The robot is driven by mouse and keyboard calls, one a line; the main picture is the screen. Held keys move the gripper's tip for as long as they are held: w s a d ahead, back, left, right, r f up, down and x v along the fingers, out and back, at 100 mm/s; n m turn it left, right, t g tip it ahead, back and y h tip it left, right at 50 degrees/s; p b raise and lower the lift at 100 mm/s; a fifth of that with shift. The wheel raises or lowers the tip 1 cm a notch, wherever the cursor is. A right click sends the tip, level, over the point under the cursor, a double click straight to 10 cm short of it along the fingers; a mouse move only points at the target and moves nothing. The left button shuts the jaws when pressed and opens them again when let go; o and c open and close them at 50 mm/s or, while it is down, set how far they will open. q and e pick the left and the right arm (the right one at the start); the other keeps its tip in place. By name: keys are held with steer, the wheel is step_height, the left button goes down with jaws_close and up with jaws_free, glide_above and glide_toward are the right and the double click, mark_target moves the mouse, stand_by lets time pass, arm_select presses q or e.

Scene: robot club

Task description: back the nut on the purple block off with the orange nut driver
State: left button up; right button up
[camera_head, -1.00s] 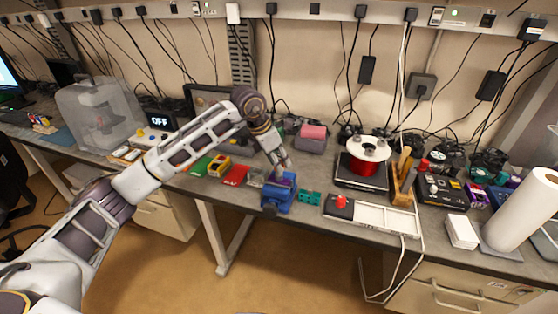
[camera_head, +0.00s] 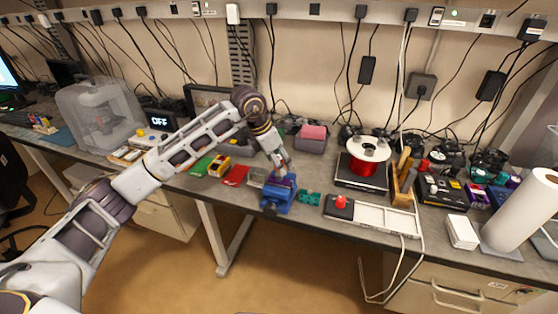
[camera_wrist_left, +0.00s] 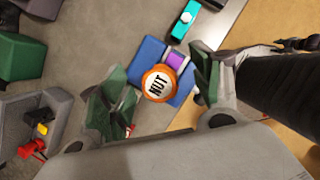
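The orange nut driver (camera_wrist_left: 158,83) shows end-on in the left wrist view, its round cap marked "NUT". It stands over the purple block (camera_wrist_left: 175,60), which is in the blue vise (camera_wrist_left: 150,50). The vise (camera_head: 277,198) sits at the bench's front edge in the head view. My left gripper (camera_head: 283,168) is above the vise. In the left wrist view its fingers (camera_wrist_left: 165,87) are spread on either side of the orange cap, with gaps visible on both sides. The nut is hidden beneath the driver. My right gripper is not in view.
A teal part (camera_head: 309,197) lies just right of the vise, and a red mat (camera_head: 236,176) lies to its left.

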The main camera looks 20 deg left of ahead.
arm_select(q)
steer(key=c, duration=1.1)
steer(key=shift+n, duration=0.3)
steer(key=shift+n+t+y+b, duration=0.35)
steer(key=shift+n+y, duration=0.2)
steer(key=shift+n, duration=1)
steer(key=shift+n+t+y+b, duration=0.3)
steer(key=shift+n+y, duration=0.25)
steer(key=shift+n, duration=1)
steer(key=shift+n+y+b, duration=0.2)
steer(key=shift+n+y, duration=0.4)
steer(key=shift+n, duration=0.85)
steer(key=shift+n+y+b, duration=0.2)
steer(key=shift+n+y, duration=0.4)
steer(key=shift+n, duration=0.85)
steer(key=o, duration=1.7)
